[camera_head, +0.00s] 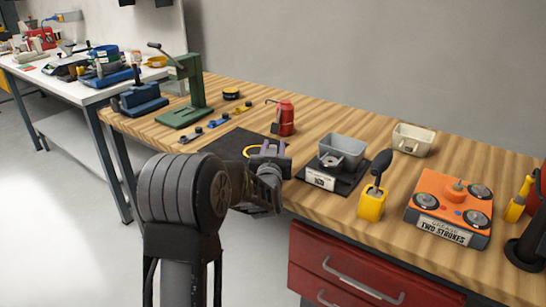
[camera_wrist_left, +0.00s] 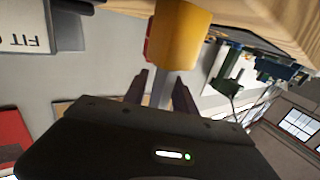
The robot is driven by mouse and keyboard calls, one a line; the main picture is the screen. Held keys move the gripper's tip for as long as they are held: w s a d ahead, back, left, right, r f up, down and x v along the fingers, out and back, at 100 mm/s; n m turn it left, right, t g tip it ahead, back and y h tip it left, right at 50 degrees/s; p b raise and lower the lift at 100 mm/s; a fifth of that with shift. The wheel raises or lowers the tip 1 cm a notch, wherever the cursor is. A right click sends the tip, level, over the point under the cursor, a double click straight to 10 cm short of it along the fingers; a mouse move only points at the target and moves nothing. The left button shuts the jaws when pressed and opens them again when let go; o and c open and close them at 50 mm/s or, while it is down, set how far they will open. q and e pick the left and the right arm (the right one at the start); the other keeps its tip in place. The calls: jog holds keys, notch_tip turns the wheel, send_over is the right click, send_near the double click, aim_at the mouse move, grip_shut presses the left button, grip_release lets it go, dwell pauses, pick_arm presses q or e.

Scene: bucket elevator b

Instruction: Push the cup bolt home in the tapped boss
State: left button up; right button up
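My left gripper (camera_head: 268,150) is over the front edge of the bench, just left of the grey bucket fixture. In the left wrist view its two dark fingers (camera_wrist_left: 160,92) stand apart. A grey shank-like strip shows between them, with a yellow body (camera_wrist_left: 180,36) beyond the tips. I cannot tell whether the fingers touch or grip it. The grey bucket (camera_head: 342,150) stands on a dark labelled base (camera_head: 345,184), with a pale round part in front. I cannot make out the cup bolt or the tapped boss for certain. My right gripper is not in view.
A yellow holder (camera_head: 371,206) with a black-handled tool and an orange box (camera_head: 450,207) stand to the right. Red drawers (camera_head: 350,270) are below the bench.

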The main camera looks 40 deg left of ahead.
pick_arm(q)
grip_shut()
jog(key=shift+r, duration=0.15)
dwell(0.4)
notch_tip(320, 180, up, 10)
jog(key=p, duration=0.1)
dwell(0.3)
dwell(0.5)
